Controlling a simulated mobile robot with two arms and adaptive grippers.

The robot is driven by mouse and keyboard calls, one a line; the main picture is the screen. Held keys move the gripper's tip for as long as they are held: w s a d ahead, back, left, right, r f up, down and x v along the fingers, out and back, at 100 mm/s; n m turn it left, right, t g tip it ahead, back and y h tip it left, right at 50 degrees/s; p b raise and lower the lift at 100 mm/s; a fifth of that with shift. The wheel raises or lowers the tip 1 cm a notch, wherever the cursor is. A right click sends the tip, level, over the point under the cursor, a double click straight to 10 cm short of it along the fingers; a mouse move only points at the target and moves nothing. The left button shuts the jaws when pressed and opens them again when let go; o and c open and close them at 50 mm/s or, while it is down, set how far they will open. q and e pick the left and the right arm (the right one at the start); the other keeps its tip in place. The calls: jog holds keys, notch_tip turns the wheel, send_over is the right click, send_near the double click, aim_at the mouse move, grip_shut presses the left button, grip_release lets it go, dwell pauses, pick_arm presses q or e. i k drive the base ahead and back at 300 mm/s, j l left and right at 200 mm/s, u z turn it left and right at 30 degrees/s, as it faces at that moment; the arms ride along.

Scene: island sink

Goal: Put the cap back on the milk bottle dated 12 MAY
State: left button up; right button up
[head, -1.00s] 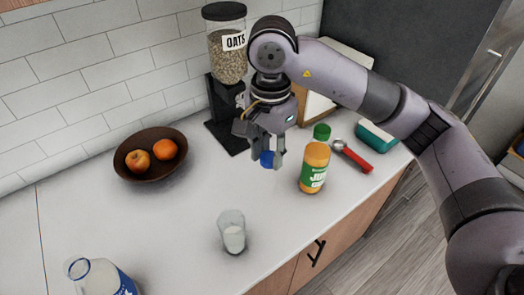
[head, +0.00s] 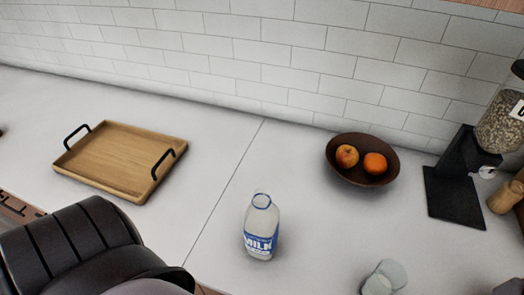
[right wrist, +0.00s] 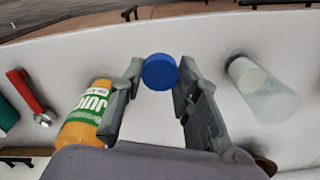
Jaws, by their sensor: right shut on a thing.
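The milk bottle (head: 261,228) stands upright and uncapped on the counter in the head view, its blue MILK label facing me. I cannot read a date on it. In the right wrist view, my right gripper (right wrist: 158,80) is shut on a blue cap (right wrist: 160,72), held between the fingertips above the counter. The right gripper is outside the head view. A dark part of my left arm shows at the lower left of the head view, but my left gripper is not in view.
A wooden tray (head: 120,160) lies at left. A fruit bowl (head: 362,160) and oats dispenser (head: 455,190) stand at right. A glass (head: 384,278) stands at the front right. In the right wrist view, a juice bottle (right wrist: 85,115) is left of the gripper, with a red-handled tool (right wrist: 28,95) beyond.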

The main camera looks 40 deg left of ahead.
aim_at(261, 218)
jog(key=k, duration=0.65)
jog(key=u, duration=1.85)
jog(key=k+l, duration=0.2)
jog(key=l, duration=0.15)
jog(key=k+l, duration=0.2)
jog(key=l, duration=0.15)
jog(key=k+l, duration=0.15)
jog(key=l, duration=0.2)
